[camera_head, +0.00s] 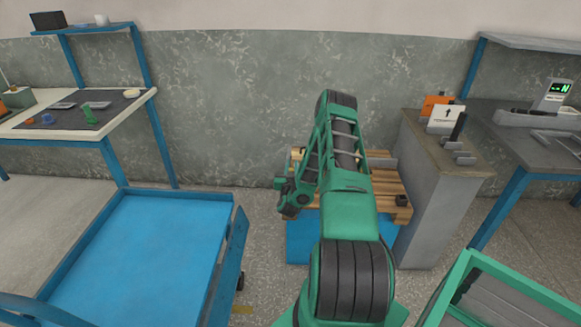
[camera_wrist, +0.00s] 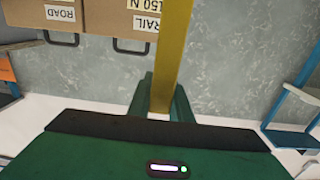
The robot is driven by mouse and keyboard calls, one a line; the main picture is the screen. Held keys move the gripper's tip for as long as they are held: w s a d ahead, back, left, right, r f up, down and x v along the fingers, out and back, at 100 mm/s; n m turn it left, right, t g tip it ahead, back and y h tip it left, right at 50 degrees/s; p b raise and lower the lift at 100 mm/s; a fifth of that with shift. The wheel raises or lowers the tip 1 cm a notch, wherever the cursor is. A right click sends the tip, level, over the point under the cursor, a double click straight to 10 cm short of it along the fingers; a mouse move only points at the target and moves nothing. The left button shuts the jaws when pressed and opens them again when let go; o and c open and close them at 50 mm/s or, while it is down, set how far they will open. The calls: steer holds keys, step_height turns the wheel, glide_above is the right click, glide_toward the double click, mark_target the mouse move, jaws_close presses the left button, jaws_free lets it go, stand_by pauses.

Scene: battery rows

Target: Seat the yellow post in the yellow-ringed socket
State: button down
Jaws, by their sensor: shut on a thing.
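The yellow post (camera_wrist: 172,45) stands between the two green fingers of my gripper (camera_wrist: 162,98) in the wrist view. My gripper is shut on it, and the post runs up out of the top of that picture. In the head view my gripper (camera_head: 287,190) is beside the left edge of a slatted wooden top, partly hidden by my own arm. I cannot make out the post clearly there. I cannot pick out the yellow-ringed socket in either view.
The slatted wooden top (camera_head: 391,187) on a blue base stands behind my arm, with a grey cabinet (camera_head: 420,205) to its right. A blue cart (camera_head: 150,250) is at left. A white-topped bench (camera_head: 50,132) holds small parts. Brown labelled boxes (camera_wrist: 105,22) show in the wrist view.

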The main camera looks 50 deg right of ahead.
steer(key=shift+f, duration=0.15)
steer(key=c, duration=1.5)
jaws_free()
steer(key=shift+c, duration=0.2)
steer(key=v, duration=1.1)
steer(key=shift+w+f, duration=0.1)
